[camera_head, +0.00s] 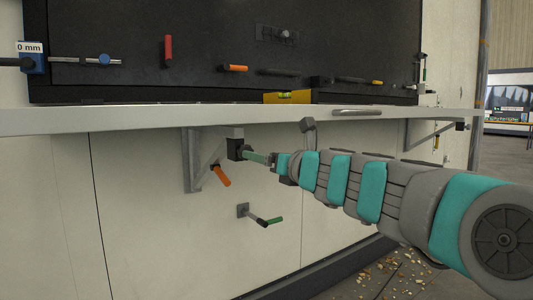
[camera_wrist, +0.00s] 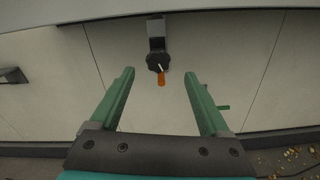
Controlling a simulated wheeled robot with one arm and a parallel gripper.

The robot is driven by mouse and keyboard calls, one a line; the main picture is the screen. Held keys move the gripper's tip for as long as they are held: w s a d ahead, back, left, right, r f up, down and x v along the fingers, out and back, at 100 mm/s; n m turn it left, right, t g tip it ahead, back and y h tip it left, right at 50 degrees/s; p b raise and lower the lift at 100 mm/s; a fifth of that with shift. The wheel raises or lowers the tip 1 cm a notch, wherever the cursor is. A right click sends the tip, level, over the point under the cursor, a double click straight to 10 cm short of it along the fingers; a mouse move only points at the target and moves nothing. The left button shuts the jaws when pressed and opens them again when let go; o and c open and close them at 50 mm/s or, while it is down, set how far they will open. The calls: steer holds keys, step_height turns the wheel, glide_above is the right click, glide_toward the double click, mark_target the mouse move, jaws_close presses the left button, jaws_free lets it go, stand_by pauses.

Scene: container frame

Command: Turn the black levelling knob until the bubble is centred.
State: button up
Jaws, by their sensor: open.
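The black levelling knob (camera_wrist: 158,62) hangs under the shelf edge in the wrist view, with a pale mark on its face. In the head view the dark knob (camera_head: 235,149) is under the shelf beside a grey bracket. My gripper (camera_wrist: 159,76) is open and empty, its two green fingers pointing toward the knob, which lies between and beyond the tips. In the head view my gripper (camera_head: 250,156) is close to the knob; contact cannot be told. A yellow spirit level (camera_head: 288,97) sits on the shelf (camera_head: 150,119); its bubble is too small to read.
An orange handle (camera_head: 220,175) hangs below the knob. A lever with a green grip (camera_head: 268,221) sticks out from the wall lower down. A second bracket (camera_head: 432,135) supports the shelf at the right. Tools hang on the dark back panel (camera_head: 120,40). Chips (camera_head: 385,272) litter the floor.

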mark_target(240, 149)
steer(key=shift+x, duration=3.95)
steer(key=shift+s, duration=0.1)
steer(key=shift+c, duration=0.3)
jaws_close()
